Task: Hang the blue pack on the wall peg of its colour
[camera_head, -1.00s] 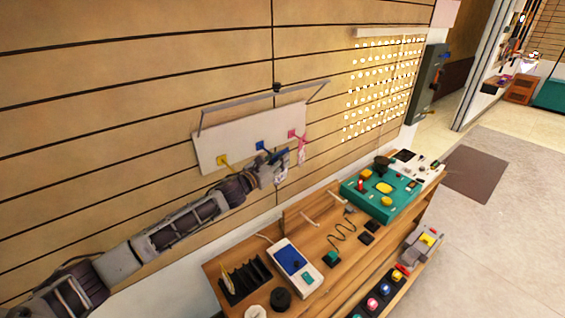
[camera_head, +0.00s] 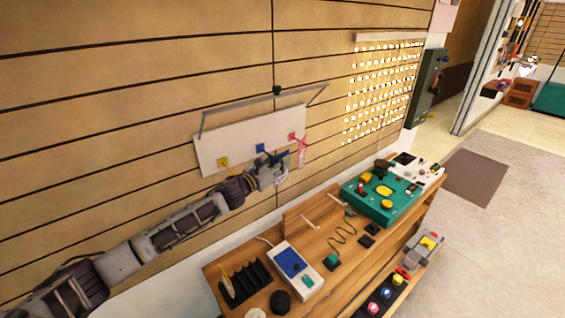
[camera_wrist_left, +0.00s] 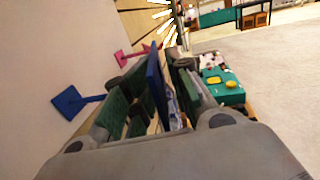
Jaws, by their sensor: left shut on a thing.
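A white board (camera_head: 243,139) on the wall carries a yellow peg (camera_head: 223,162), a blue peg (camera_head: 262,148) and a pink peg (camera_head: 292,136). My left gripper (camera_head: 274,177) is just below and in front of the blue peg. It is shut on the blue pack (camera_head: 282,174), mostly hidden by the fingers in the head view. In the left wrist view the blue pack (camera_wrist_left: 156,82) shows as a narrow blue edge between the fingers. There the blue peg (camera_wrist_left: 70,100) stands left of the gripper, and the pink peg (camera_wrist_left: 121,58) farther off. My right gripper is out of view.
A pink pack (camera_head: 302,153) hangs at the pink peg, close to my left gripper. A grey bar (camera_head: 265,97) runs above the board. Below stands a wooden bench (camera_head: 322,238) with a black rack, a blue-and-white device and a green box (camera_head: 375,205). Open floor lies to the right.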

